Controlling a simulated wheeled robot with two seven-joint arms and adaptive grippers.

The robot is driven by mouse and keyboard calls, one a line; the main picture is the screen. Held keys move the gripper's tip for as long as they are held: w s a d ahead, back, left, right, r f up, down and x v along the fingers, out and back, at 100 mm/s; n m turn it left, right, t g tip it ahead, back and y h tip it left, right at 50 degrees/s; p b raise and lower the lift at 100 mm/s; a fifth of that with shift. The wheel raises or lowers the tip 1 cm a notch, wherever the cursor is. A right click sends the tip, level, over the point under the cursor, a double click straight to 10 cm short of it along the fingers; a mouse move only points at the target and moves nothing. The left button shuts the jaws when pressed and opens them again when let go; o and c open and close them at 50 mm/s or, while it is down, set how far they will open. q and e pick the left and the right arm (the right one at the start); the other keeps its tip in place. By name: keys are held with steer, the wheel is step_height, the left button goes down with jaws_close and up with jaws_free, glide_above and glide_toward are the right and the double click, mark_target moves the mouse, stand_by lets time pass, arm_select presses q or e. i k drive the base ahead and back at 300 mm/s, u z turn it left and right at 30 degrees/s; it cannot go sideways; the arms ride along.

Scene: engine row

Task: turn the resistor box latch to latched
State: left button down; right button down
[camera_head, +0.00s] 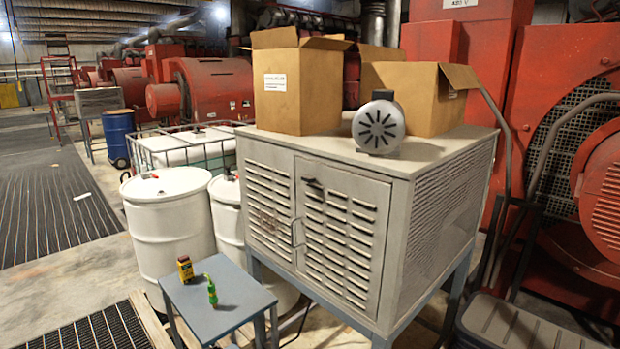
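The resistor box appears to be the large grey metal cabinet (410,180) standing on blue-grey legs. Its front has two louvred doors that look shut. A small dark latch piece (312,183) sits near the top of the right door, by the seam; its exact turn is too small to tell. A thin bent wire handle (297,232) is lower on the same seam. Neither of my grippers is in view, and nothing touches the cabinet's front.
Open cardboard boxes (297,90) and a round silver motor (378,127) stand on the cabinet. White drums (168,225) stand left.

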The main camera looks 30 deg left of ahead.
mark_target(308, 178)
steer(key=z, duration=3)
steer(key=k, duration=2.4)
steer(key=u, duration=1.45)
